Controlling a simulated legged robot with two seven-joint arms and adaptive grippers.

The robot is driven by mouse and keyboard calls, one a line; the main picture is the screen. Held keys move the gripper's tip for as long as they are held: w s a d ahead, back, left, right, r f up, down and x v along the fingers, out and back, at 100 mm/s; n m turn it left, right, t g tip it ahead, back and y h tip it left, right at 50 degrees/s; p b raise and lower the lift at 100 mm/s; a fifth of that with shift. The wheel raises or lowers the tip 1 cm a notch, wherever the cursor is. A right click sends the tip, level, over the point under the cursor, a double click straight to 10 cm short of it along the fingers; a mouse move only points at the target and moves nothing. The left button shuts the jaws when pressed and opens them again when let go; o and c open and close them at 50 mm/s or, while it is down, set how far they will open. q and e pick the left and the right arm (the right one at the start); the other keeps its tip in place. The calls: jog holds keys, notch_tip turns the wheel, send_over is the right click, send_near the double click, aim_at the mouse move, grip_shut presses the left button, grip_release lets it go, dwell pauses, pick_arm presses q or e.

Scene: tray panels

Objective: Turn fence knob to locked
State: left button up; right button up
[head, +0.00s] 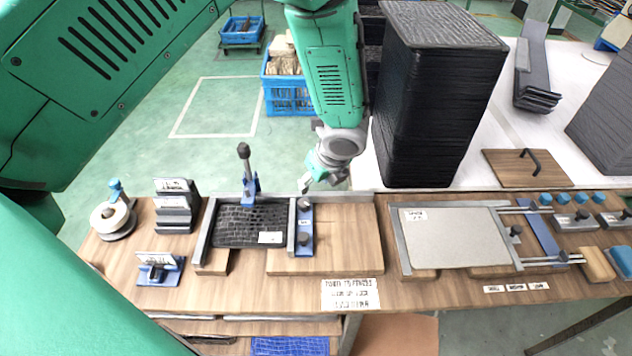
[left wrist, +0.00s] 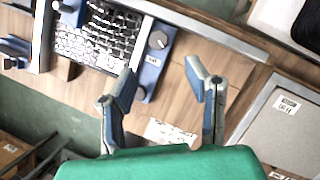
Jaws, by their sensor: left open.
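A blue fence bar (head: 306,222) stands along the right side of a black textured panel (head: 252,222) in a metal frame. It carries a far dark knob (head: 304,204) and a near dark knob (head: 304,239), with a small white label between them. The left wrist view shows the far knob (left wrist: 157,40) with a pale pointer line; the near knob (left wrist: 140,94) is partly hidden by a finger. My left gripper (head: 323,184) is open and empty, above and just beyond the far knob, seemingly not touching it. My right gripper is out of view.
A lever clamp (head: 248,175) rises at the panel's far edge. A tall black stack (head: 430,100) stands close to the right of my left arm. A pale panel (head: 455,238) in a second frame lies to the right. Bare wooden board (head: 345,235) is clear beside the bar.

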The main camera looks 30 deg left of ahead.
aim_at(304, 202)
pick_arm(q)
jog(key=w+a+r+n+g+h+b, duration=0.15)
jog(key=a+n+h+b, duration=0.3)
jog(key=n, duration=1.35)
jog(key=shift+y, duration=0.35)
notch_tip(304, 202, down, 13)
jog(key=shift+s+r, duration=0.1)
jog(key=c, duration=1.1)
